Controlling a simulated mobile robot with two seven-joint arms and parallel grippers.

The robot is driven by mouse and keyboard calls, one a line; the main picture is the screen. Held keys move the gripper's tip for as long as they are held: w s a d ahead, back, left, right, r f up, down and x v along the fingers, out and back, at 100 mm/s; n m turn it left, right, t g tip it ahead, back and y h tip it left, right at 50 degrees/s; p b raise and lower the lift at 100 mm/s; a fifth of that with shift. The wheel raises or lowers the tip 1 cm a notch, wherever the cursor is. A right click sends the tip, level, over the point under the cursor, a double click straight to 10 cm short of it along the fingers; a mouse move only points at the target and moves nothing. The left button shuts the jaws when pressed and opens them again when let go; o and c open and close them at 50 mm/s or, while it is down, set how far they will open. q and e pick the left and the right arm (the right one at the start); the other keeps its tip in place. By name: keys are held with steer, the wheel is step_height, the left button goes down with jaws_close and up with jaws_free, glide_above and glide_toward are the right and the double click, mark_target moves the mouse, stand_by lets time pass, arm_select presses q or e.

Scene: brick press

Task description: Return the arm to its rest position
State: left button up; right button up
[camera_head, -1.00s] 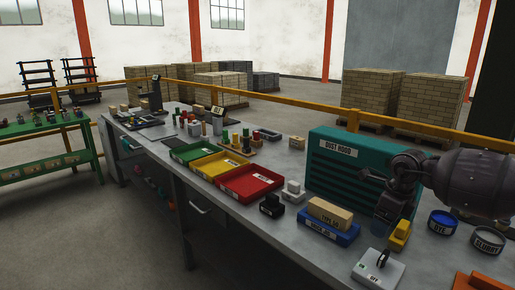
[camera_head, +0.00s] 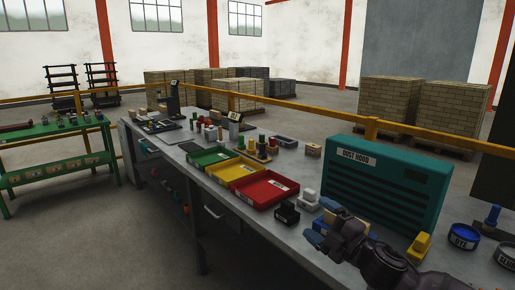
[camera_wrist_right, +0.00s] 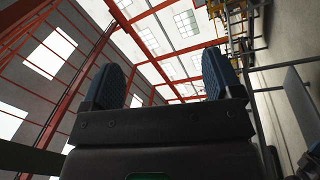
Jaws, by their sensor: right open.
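My right arm comes in from the lower right in the head view. Its gripper (camera_head: 318,222) is above the front of the grey bench (camera_head: 250,215), near the red tray. Its two blue-padded fingers stand apart with nothing between them. In the right wrist view the gripper (camera_wrist_right: 161,82) also shows open and empty, with roof beams and windows beyond it. My left gripper is not in view.
Green (camera_head: 205,158), yellow (camera_head: 236,170) and red trays (camera_head: 266,188) line the bench. A teal dust hood (camera_head: 390,182) stands behind the arm. A yellow object (camera_head: 419,248), a blue dye bowl (camera_head: 464,237) and a slurry bowl (camera_head: 506,257) are at right.

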steer(key=s+d+f+m+h, duration=0.4)
steer(key=s+f+m+h, duration=0.15)
steer(key=f+m, duration=0.35)
steer(key=s+d+f+m+h, duration=0.4)
steer(key=s+f+m, duration=0.3)
steer(key=f, duration=0.3)
steer(key=s+d+f+m+g+h, duration=0.1)
steer(key=s+d+f+m+g, duration=0.1)
steer(key=s+f, duration=0.4)
steer(key=s+d+f+m+g+h, duration=0.2)
steer(key=s+f, duration=0.5)
steer(key=s, duration=0.6)
steer(key=shift+s+d+f+m, duration=0.2)
steer(key=shift+s+d+m, duration=0.1)
steer(key=shift+d+m, duration=0.3)
steer(key=shift+a, duration=0.1)
